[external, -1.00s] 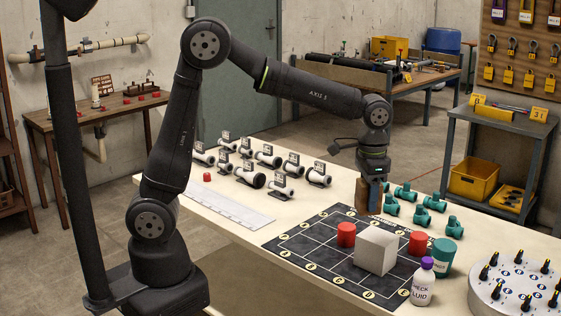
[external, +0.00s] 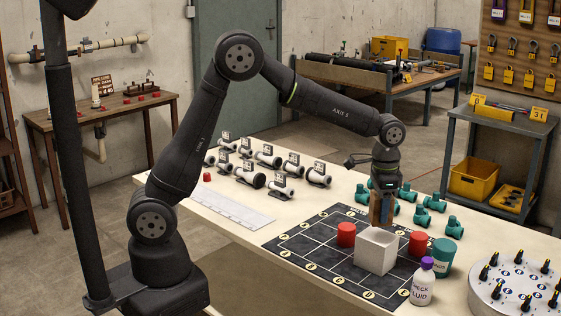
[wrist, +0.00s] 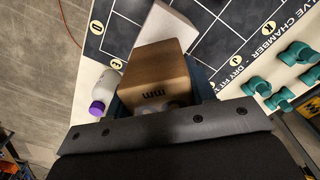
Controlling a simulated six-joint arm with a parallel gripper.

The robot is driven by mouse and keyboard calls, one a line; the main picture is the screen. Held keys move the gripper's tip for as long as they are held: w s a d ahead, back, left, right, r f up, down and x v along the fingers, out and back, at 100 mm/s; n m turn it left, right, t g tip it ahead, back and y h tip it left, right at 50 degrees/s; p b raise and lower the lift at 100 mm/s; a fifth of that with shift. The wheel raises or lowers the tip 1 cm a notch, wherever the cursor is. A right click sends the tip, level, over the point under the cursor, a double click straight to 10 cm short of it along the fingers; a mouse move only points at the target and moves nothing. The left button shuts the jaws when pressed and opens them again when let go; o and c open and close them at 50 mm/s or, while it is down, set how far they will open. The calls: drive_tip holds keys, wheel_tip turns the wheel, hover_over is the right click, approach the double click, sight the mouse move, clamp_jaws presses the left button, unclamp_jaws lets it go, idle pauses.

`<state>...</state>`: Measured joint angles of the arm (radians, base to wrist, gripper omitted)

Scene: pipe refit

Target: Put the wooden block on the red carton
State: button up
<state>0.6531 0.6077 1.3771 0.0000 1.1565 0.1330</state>
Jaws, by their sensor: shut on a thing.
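My gripper (external: 383,190) is shut on the wooden block (external: 379,211), a tan upright block. It hangs just behind or above the far edge of a pale grey box (external: 374,255); I cannot tell how high. In the wrist view the wooden block (wrist: 155,72) fills the space before the jaws and partly covers the pale box (wrist: 168,24). No red carton is clear to me; the red things by the pale box are a red cylinder on its left (external: 346,234) and another on its right (external: 418,243).
A teal canister (external: 443,257) and a white bottle with purple cap (external: 422,283) stand right of the pale box. Teal fittings (external: 430,203) lie behind, grey pipe pieces (external: 282,187) at the back left. The dark mat (external: 310,245) has bare room on its left.

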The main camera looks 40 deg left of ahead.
drive_tip(key=shift+w+f, duration=0.1)
drive_tip(key=shift+f, duration=1.9)
drive_tip(key=shift+f, duration=0.1)
drive_tip(key=o, duration=1.1)
drive_tip(key=shift+f, duration=0.1)
drive_tip(key=shift+c, duration=0.2)
wheel_tip(320, 180, up, 12)
drive_tip(key=shift+r, duration=0.2)
